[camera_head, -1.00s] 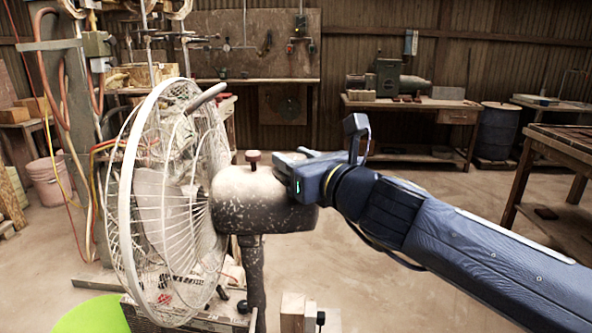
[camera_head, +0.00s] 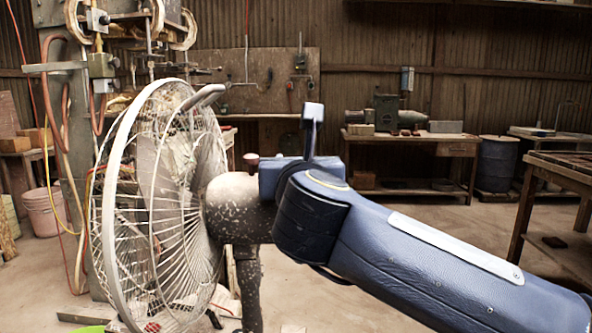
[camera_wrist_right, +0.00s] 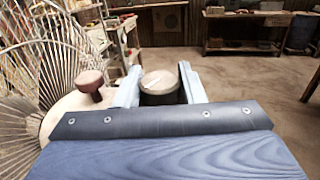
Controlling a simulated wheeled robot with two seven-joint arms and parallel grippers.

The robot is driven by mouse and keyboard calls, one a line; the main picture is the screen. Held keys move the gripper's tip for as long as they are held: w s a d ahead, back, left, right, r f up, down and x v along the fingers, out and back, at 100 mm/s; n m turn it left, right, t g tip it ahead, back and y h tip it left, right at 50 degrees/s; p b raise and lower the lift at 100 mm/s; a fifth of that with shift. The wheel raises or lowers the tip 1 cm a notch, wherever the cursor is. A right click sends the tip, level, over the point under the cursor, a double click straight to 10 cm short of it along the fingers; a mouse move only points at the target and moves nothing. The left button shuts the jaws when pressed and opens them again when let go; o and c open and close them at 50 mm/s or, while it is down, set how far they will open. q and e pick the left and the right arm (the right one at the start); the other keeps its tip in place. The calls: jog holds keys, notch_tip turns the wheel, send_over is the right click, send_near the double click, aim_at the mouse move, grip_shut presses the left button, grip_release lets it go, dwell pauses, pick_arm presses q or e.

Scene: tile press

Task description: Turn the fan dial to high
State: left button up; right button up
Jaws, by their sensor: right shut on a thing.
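The fan (camera_head: 160,190) stands at the left in the head view, with a white wire cage and a speckled, worn motor housing (camera_head: 235,205). In the right wrist view, the fan dial (camera_wrist_right: 160,84) is a round knob with a pale mark on its top. My right gripper (camera_wrist_right: 158,88) is shut on it, one finger on each side. In the head view my right gripper (camera_head: 278,172) hides the dial. A red-brown knob (camera_wrist_right: 90,82) stands beside the dial and also shows in the head view (camera_head: 251,160). My left gripper is not in view.
The fan's wire cage is close to the left of my right gripper. A pole with hoses (camera_head: 62,130) stands behind the fan. A workbench (camera_head: 410,145), a blue barrel (camera_head: 497,163) and a dark table (camera_head: 560,165) stand farther back at the right. Open floor lies between.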

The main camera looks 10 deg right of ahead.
jog(key=shift+m+h, duration=0.7)
jog(key=shift+h, duration=0.4)
jog(key=o, duration=1)
jog(key=p+v, duration=0.1)
jog(key=v, duration=0.7)
jog(key=shift+r, duration=0.1)
jog(key=shift+w, duration=0.1)
